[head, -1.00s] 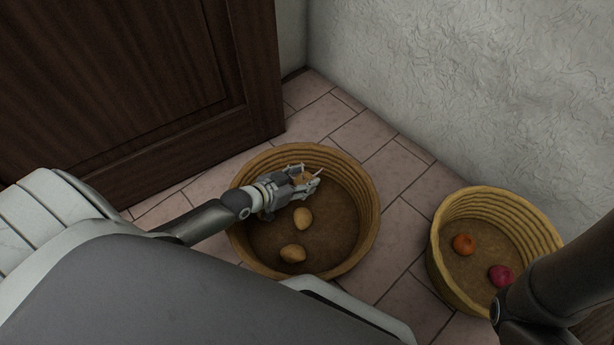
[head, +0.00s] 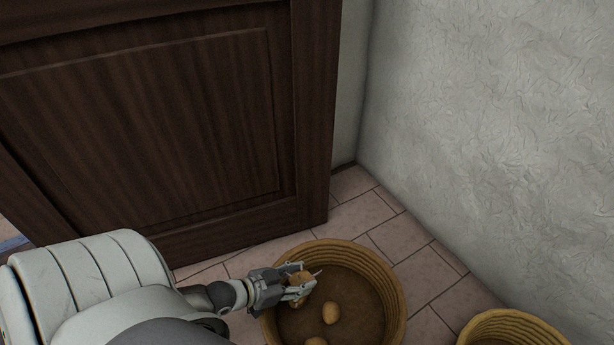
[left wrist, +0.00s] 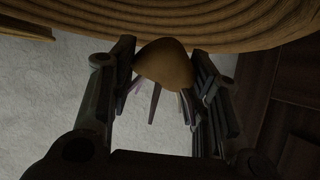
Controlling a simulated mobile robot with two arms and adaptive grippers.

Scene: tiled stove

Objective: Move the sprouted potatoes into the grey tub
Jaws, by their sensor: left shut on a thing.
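My left gripper (head: 298,286) is shut on a sprouted potato (head: 301,276), above the left part of the large woven basket (head: 397,293). The left wrist view shows this brown potato (left wrist: 163,63) between the two fingers, with pale, pointed sprouts sticking out of it. Two more potatoes lie in the basket: one near the middle (head: 330,313) and one (head: 316,341) cut by the lower picture edge. I see no sprouts on these two. The grey tub is not in view. My right gripper is not in view.
A second woven basket (head: 512,320) shows only its far part at the lower right. A dark wooden panelled door or cabinet front (head: 150,130) stands behind my left arm. A rough pale wall (head: 480,130) rises at the right. Bare floor tiles (head: 425,270) lie between the baskets and wall.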

